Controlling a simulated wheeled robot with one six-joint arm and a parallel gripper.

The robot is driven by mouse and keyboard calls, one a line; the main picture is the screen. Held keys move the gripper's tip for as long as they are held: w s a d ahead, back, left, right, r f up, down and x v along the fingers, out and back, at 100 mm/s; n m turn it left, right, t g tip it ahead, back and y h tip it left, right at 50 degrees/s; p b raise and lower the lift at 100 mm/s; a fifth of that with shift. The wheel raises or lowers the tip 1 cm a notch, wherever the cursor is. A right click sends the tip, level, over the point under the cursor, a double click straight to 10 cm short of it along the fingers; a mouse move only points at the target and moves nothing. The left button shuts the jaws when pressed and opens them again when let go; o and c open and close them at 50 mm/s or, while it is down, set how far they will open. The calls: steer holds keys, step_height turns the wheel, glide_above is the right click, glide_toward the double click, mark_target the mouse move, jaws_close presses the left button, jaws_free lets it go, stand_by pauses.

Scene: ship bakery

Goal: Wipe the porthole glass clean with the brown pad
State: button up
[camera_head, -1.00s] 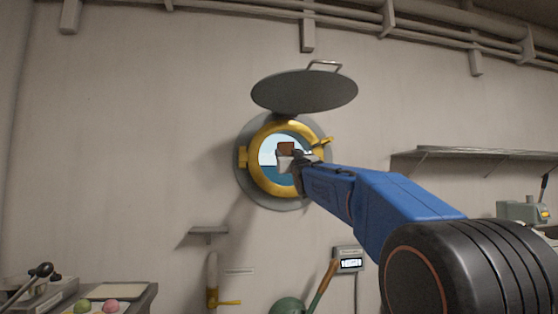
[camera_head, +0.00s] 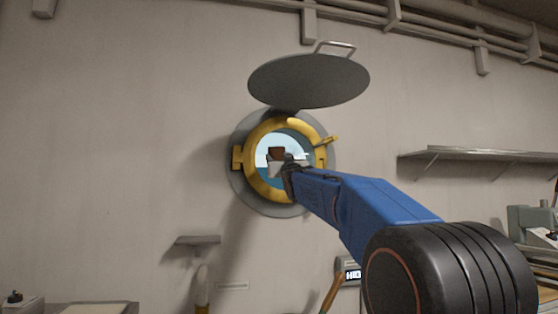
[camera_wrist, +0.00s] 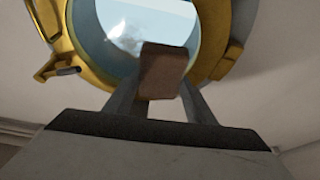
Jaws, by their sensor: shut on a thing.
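The brown pad (camera_wrist: 164,70) is held between the two fingers of my gripper (camera_wrist: 160,92), which is shut on it. In the head view the pad (camera_head: 276,153) shows in front of the porthole glass (camera_head: 285,138). The porthole has a yellow ring (camera_head: 250,180) around the glass. In the wrist view a whitish smudge shows on the glass (camera_wrist: 117,38), left of the pad. I cannot tell whether the pad touches the glass. My gripper also shows in the head view (camera_head: 282,164), and my arm hides the ring's lower right part.
A grey round cover (camera_head: 308,82) stands raised above the porthole. A yellow latch (camera_head: 326,141) juts out on the right of the ring. A small ledge (camera_head: 198,240) is at lower left, and a long shelf (camera_head: 480,154) is on the right wall.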

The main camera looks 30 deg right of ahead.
steer(key=shift+w+d, duration=0.2)
steer(key=shift+w, duration=0.55)
steer(key=shift+w+d, duration=0.25)
steer(key=shift+w, duration=0.45)
steer(key=shift+w+d, duration=0.2)
steer(key=shift+w, duration=0.55)
steer(key=shift+w+d, duration=0.25)
steer(key=shift+w, duration=0.65)
steer(key=shift+d, duration=0.1)
steer(key=s+d, duration=0.3)
steer(key=d, duration=0.7)
steer(key=shift+d, duration=0.4)
steer(key=shift+a, duration=0.1)
steer(key=w+a, duration=0.3)
steer(key=a, duration=0.7)
steer(key=shift+a, duration=0.4)
stand_by(0.9)
